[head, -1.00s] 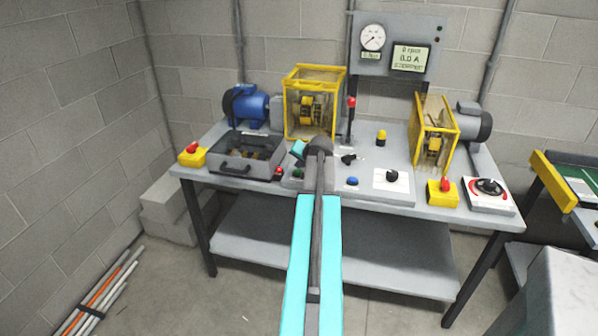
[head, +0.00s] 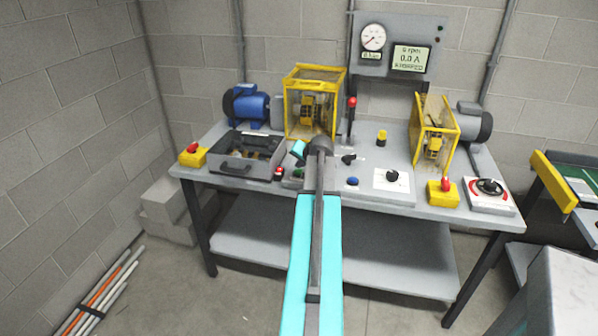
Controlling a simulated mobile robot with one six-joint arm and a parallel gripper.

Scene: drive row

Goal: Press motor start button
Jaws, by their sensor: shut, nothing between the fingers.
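A small green button (head: 298,173) shows on the bench's control panel, just left of my raised arm; I cannot read any label that tells whether it is the motor start button. A small red button (head: 279,173) is to its left, and a blue button (head: 352,181) is to the right of my arm. My arm reaches up from the bottom middle to the panel. Its teal end section sits just above the green button in the picture. My gripper's fingers cannot be made out, so contact with a button cannot be told.
The bench (head: 400,208) also carries a grey tray-like box (head: 235,165), a blue motor (head: 250,107), yellow-framed guards (head: 313,70), a red-knobbed lever (head: 352,103), a black knob (head: 392,176) and yellow boxes with red buttons (head: 443,197). The display (head: 408,57) reads 0 rpm, 0.0 A.

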